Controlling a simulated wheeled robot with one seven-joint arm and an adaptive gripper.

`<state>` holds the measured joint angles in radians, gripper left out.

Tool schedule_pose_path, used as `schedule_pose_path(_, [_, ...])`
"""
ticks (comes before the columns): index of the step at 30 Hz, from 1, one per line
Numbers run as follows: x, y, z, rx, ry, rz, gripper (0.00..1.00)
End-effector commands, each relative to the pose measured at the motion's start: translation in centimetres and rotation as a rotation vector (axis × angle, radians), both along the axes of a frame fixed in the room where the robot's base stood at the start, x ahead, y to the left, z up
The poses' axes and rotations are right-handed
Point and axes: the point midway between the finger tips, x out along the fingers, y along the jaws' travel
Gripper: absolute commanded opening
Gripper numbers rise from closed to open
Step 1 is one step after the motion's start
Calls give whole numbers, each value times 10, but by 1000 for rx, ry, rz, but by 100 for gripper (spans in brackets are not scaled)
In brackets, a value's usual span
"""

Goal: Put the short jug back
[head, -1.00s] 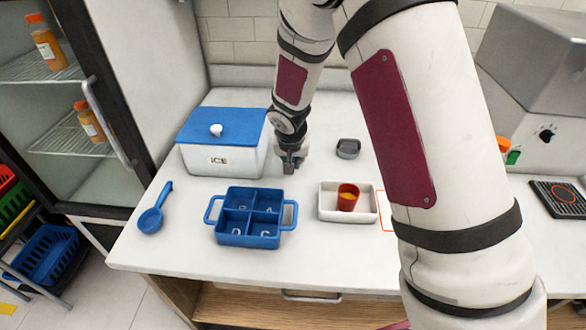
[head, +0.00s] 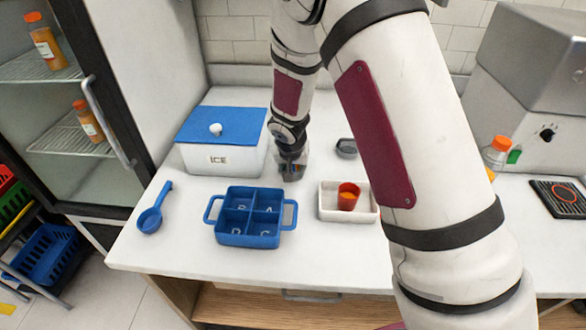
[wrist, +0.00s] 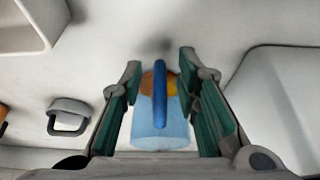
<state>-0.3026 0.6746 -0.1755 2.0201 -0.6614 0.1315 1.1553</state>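A see-through, light blue jug (wrist: 160,125) with a darker blue handle (wrist: 160,85) shows in the wrist view, with orange colour near its far end. I take it as the short jug. My gripper (wrist: 160,65) has its two green-padded fingers apart, one on each side of the jug, with narrow gaps visible. In the head view my gripper (head: 291,172) is low over the counter, right of the ice box. The jug is mostly hidden there by the gripper.
The white ice box (head: 218,160) stands left of my gripper. The blue divided tray (head: 250,238) is in front, with a blue scoop (head: 152,215) left of it. A white tray (head: 330,215) with a red cup (head: 348,196) and a grey item (head: 346,148) are to the right.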

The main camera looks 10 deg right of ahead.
Motion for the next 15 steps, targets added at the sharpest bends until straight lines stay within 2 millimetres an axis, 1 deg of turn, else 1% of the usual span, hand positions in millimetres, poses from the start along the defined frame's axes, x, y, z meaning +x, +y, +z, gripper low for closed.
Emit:
schedule_pose_path(2, [0, 0, 4, 0, -1, -1, 29])
schedule_pose_path(5, [-4, 2, 16, 2, -3, 0, 29])
schedule_pose_path(15, [-29, 10, 79, 1, -5, -1, 29])
